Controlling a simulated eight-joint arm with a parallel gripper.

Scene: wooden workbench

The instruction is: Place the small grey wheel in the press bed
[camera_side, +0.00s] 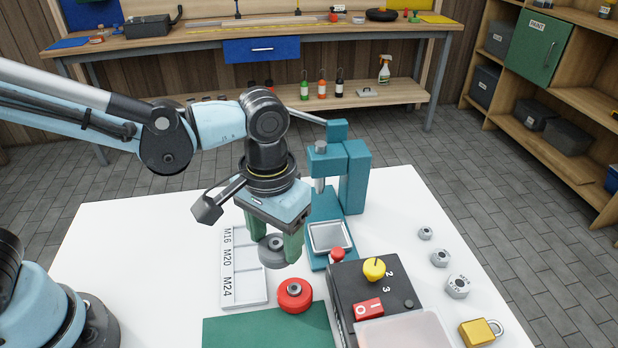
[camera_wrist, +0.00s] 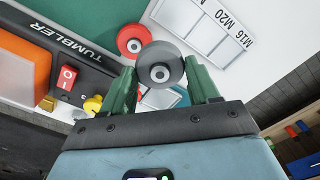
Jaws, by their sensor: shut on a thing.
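My gripper (camera_side: 273,243) has green jaws and is shut on the small grey wheel (camera_side: 271,252), held above the white table. In the wrist view the grey wheel (camera_wrist: 160,66) sits between the two jaw tips, its hub facing the camera. The teal press (camera_side: 352,178) stands behind and right of my gripper. Its press bed (camera_side: 330,237), a pale square recess with a light rim, looks empty in the side view. The wheel is left of the bed and apart from it. In the wrist view the wheel and jaws hide most of the bed.
A red wheel (camera_side: 294,296) lies in front of my gripper, by a green mat (camera_side: 265,333). A labelled sorting tray (camera_side: 229,285) lies left. A dark control box (camera_side: 345,278) with a yellow knob stands front right. Several nuts (camera_side: 440,258) and a padlock (camera_side: 480,332) lie at right.

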